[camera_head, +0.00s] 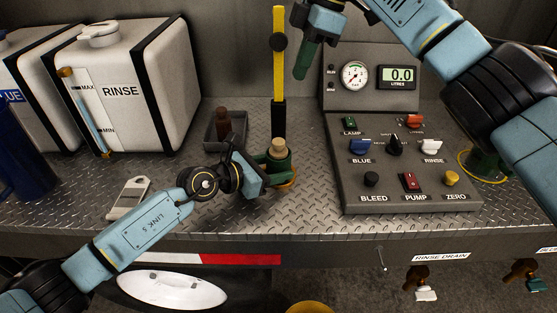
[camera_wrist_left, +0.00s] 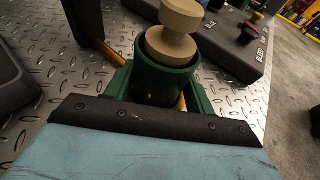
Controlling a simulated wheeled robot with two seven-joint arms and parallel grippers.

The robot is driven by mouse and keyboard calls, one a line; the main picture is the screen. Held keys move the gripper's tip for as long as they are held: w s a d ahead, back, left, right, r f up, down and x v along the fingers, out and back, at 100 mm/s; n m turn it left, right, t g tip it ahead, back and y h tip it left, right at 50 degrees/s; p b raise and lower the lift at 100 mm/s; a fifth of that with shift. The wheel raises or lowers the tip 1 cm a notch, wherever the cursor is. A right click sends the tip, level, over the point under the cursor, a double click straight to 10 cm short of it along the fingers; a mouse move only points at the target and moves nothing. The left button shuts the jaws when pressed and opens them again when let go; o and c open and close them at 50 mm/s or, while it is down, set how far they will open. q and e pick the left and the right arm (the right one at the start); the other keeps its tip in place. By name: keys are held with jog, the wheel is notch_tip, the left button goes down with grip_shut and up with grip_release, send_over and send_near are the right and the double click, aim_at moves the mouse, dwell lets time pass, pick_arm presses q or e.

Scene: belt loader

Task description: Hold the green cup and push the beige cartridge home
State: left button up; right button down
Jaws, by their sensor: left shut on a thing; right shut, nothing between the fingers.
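The green cup (camera_head: 284,172) stands upright on the deck, below the black and yellow post; it is also in the left wrist view (camera_wrist_left: 160,84). The beige cartridge (camera_head: 278,147) sits in the cup's mouth, its knobbed top standing above the rim; in the left wrist view (camera_wrist_left: 173,42) it looks upright. My left gripper (camera_head: 276,165) is shut around the cup, with a green finger on each side. My right gripper (camera_head: 301,74) is shut and empty, its green fingers pointing down, above and slightly right of the cartridge, clear of it.
The control panel (camera_head: 392,192) with switches and a gauge stands right of the cup. A grey bin (camera_head: 211,128) with a brown bottle (camera_head: 223,122) is behind left. The white RINSE tank (camera_head: 130,88) is farther left. A beige tag-like plate (camera_head: 128,198) lies on the deck.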

pick_arm(q)
jog(key=shift+f, duration=0.25)
jog(key=o, duration=0.8)
jog(key=shift+r, duration=0.15)
jog(key=shift+o, duration=0.2)
jog(key=v, duration=1)
jog(key=shift+s+a+r, duration=0.15)
jog(key=shift+s+a, duration=0.1)
jog(key=shift+s+a+r, duration=0.2)
jog(key=shift+s+a, duration=0.2)
jog(key=shift+a, duration=0.1)
